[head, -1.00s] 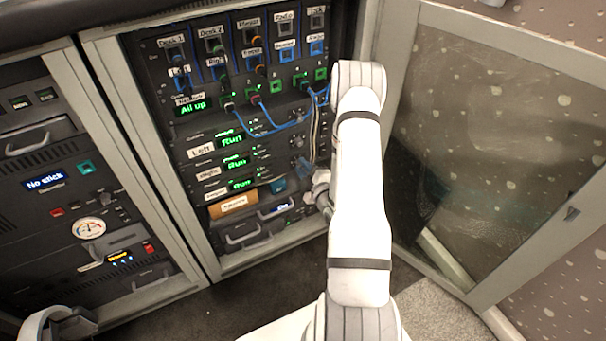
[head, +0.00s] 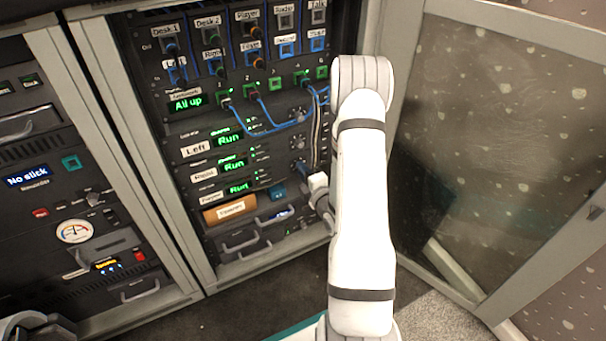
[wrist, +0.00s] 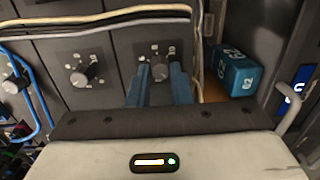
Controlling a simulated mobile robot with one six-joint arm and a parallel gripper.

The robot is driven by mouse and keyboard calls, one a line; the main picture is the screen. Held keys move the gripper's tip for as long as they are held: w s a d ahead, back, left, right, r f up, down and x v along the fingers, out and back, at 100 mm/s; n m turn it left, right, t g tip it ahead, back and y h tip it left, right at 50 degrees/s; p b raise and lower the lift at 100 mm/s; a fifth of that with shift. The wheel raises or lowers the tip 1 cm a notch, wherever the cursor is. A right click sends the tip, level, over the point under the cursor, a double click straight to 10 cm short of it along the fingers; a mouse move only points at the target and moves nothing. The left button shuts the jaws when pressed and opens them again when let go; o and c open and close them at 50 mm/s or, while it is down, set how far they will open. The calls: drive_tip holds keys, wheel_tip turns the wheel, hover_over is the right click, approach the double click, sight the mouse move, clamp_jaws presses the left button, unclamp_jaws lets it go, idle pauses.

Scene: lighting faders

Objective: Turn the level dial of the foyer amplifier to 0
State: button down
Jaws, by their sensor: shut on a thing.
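The foyer amplifier (head: 209,199) is the lowest of three stacked amplifiers in the head view, and its green display reads "Run". Its level dial is hidden there by my gripper (head: 304,170). In the wrist view the dial (wrist: 158,70) sits on a dark panel with small pale marks around it. My gripper's two blue fingers (wrist: 159,83) are shut on this dial, one on each side. Its pointer and the mark it faces cannot be read.
Other amplifier dials (wrist: 84,74) stand left in the wrist view. Pale cables (wrist: 100,20) cross just above the fingers. A blue box (wrist: 235,72) lies on the right. The open cabinet door (head: 480,150) stands right of my arm; blue cables (head: 265,130) hang across the rack.

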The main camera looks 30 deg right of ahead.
drive_tip(key=shift+a+f, duration=0.1)
drive_tip(key=c, duration=1.3)
unclamp_jaws()
drive_tip(key=shift+s, duration=0.1)
drive_tip(key=s, duration=0.2)
drive_tip(key=s+p, duration=0.1)
drive_tip(key=s, duration=0.4)
drive_tip(key=shift+s+r+p, duration=0.25)
drive_tip(key=shift+s+p, duration=0.05)
drive_tip(key=shift+p, duration=0.05)
